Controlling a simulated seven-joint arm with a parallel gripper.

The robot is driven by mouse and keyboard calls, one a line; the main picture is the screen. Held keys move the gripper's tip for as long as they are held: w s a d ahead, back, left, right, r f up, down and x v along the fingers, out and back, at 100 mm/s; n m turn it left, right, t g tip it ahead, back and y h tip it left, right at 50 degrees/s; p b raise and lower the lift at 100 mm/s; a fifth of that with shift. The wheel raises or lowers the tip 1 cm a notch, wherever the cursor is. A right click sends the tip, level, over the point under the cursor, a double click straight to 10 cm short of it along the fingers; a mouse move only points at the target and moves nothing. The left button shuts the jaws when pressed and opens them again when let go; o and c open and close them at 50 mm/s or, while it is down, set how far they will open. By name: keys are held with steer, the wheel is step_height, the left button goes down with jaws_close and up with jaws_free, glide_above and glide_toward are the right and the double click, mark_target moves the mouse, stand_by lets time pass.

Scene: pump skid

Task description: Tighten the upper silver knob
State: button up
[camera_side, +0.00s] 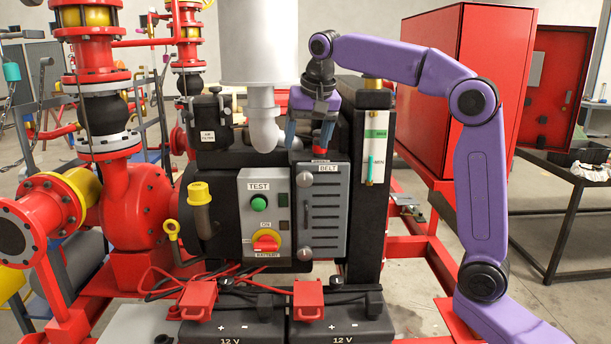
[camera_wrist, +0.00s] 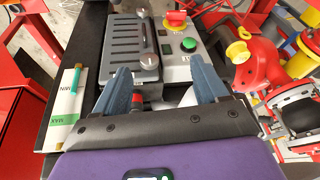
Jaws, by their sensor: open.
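The upper silver knob (camera_side: 304,179) sits at the top left of the grey slotted BELT cover (camera_side: 334,210). In the wrist view, which looks at the cover upside down, this knob (camera_wrist: 149,61) is the nearer one, just beyond the fingertips. A lower silver knob (camera_side: 305,253) is at the cover's bottom left; it also shows in the wrist view (camera_wrist: 140,13). My gripper (camera_side: 308,140) is open and empty, above the cover's top edge. In the wrist view its two blue fingers (camera_wrist: 160,75) are spread wide, apart from the knob.
A grey TEST panel (camera_side: 265,190) with a green button (camera_side: 259,203) and red switch (camera_side: 266,243) adjoins the cover's left. A white gauge (camera_side: 375,150) stands right. A white pipe (camera_side: 265,125) hangs left of my gripper. Space in front of the cover is free.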

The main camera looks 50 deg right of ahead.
mark_target(304, 174)
steer(key=w+d+r+m, duration=0.2)
steer(key=d+r+m, duration=0.1)
steer(key=d, duration=0.2)
steer(key=shift+h, duration=0.4)
steer(key=x, duration=1.7)
steer(key=shift+w+a+f, duration=0.15)
steer(key=shift+f, duration=0.05)
steer(key=c, duration=1.1)
steer(key=shift+o, duration=0.2)
steer(key=shift+w+a+h, duration=0.1)
steer(key=shift+a+h, duration=0.05)
steer(key=shift+h, duration=0.15)
steer(key=shift+n+g+h, duration=0.4)
steer(key=shift+g+h, duration=0.3)
steer(key=shift+g, duration=0.2)
